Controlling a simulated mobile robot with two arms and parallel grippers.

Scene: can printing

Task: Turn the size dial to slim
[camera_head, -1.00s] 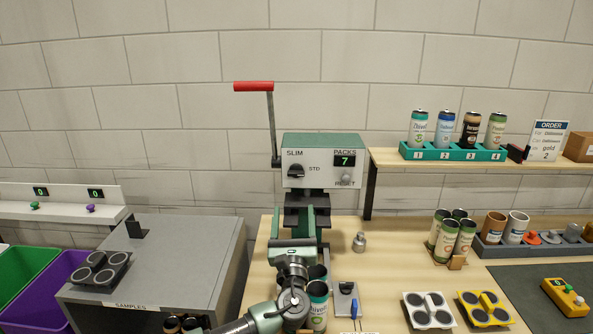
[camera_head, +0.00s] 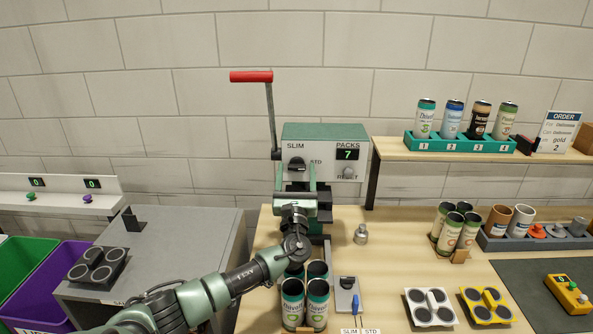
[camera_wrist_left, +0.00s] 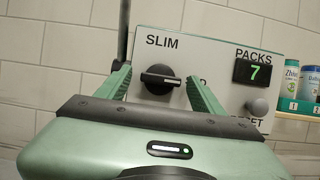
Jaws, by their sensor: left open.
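The black size dial (camera_head: 296,163) sits on the front panel of the press machine (camera_head: 345,134), below the SLIM label and left of STD. In the left wrist view the dial (camera_wrist_left: 160,78) has its bar lying about level, with a pale mark at its right end, toward the STD side. My left gripper (camera_head: 297,176) is open in front of the panel. In the wrist view its two fingers (camera_wrist_left: 160,88) stand on either side of the dial, apart from it. The right finger covers most of the STD label. My right gripper is not in view.
The PACKS display (camera_head: 348,155) reads 7, with a round RESET knob (camera_head: 348,173) below it. A red-handled lever (camera_head: 251,76) rises at the machine's left. Several cans (camera_head: 317,301) stand on the table below my arm. A metal weight-like piece (camera_head: 361,234) stands to the right.

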